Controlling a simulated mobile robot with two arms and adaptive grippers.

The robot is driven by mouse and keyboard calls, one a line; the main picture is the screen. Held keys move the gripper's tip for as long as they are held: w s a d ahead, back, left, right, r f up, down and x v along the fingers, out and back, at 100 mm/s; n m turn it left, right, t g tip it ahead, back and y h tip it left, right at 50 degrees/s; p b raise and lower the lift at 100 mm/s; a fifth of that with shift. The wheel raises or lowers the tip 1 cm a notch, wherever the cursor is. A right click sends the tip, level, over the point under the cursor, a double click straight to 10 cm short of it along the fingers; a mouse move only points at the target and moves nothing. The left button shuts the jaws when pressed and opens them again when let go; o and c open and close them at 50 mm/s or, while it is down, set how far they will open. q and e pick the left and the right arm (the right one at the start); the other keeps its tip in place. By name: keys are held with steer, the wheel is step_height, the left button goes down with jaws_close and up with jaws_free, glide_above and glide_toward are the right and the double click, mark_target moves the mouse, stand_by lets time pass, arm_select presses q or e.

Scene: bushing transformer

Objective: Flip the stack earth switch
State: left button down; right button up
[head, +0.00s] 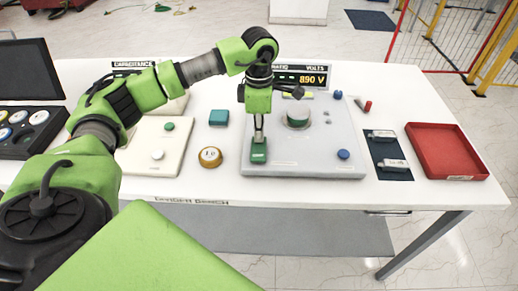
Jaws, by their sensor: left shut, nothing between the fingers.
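A grey test unit (310,165) lies on the white bench, with a display (303,79) at its back reading 890 V. A small green block with a pale label (258,157) sits at its front left; I cannot read the label or tell whether it is the stack earth switch. My left gripper (259,138) points down, shut and empty, with its fingertips at or just above the green block. Contact is unclear. A small red-handled piece (366,106) is at the unit's back right. My right gripper is out of view.
A dark mat (385,160) with metal parts and a red tray (446,151) lie right. A teal block (219,117) and brass disc (210,157) are left.

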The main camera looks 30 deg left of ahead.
arm_select(q)
steer(key=shift+r+p, duration=2.2)
steer(key=shift+r, duration=1.25)
